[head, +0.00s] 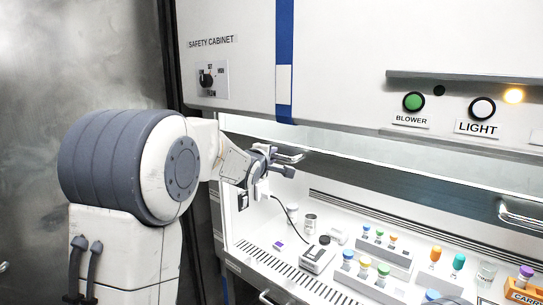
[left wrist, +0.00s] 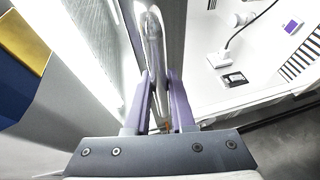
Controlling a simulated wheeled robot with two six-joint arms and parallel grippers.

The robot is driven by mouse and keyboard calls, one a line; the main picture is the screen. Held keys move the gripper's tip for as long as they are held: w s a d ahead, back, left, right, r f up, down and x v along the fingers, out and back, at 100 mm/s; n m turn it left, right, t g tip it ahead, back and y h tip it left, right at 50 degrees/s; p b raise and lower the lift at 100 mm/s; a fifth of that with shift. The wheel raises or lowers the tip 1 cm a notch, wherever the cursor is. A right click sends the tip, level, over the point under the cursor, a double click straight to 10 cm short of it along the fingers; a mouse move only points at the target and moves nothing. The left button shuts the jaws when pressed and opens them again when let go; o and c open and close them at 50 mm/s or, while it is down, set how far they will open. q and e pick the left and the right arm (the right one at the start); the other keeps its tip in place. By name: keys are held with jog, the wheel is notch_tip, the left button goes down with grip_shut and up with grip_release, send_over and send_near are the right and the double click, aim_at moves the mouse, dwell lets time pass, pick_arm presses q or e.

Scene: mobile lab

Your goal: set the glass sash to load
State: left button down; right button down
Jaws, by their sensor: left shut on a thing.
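The safety cabinet's glass sash (head: 345,142) shows as a pale strip above its grey metal bottom rail (head: 400,176). The rail stands above the work surface, leaving an opening below it. My left gripper (head: 270,162) is at the rail's left end, shut on the left sash handle (head: 291,156). In the left wrist view the purple fingers of the left gripper (left wrist: 160,100) close around the metal handle bar (left wrist: 153,50). A second handle (head: 520,217) is on the rail at the right and is free. My right gripper is not in view.
Inside the cabinet are a scale-like device (head: 317,257) with a cable, a grey rack (head: 385,256) and several capped vials. An orange holder (head: 525,291) is at the right. A dial (head: 206,79), green blower button (head: 413,102) and light button (head: 482,108) are on the front.

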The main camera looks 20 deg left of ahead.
pick_arm(q)
jog(key=c, duration=0.8)
grip_release()
jog(key=shift+f, duration=0.1)
jog(key=shift+o, duration=0.2)
jog(key=s+r+b, duration=0.1)
jog(key=s+r, duration=0.1)
jog(key=s, duration=0.8)
jog(key=shift+d, duration=0.25)
jog(key=shift+s, duration=0.1)
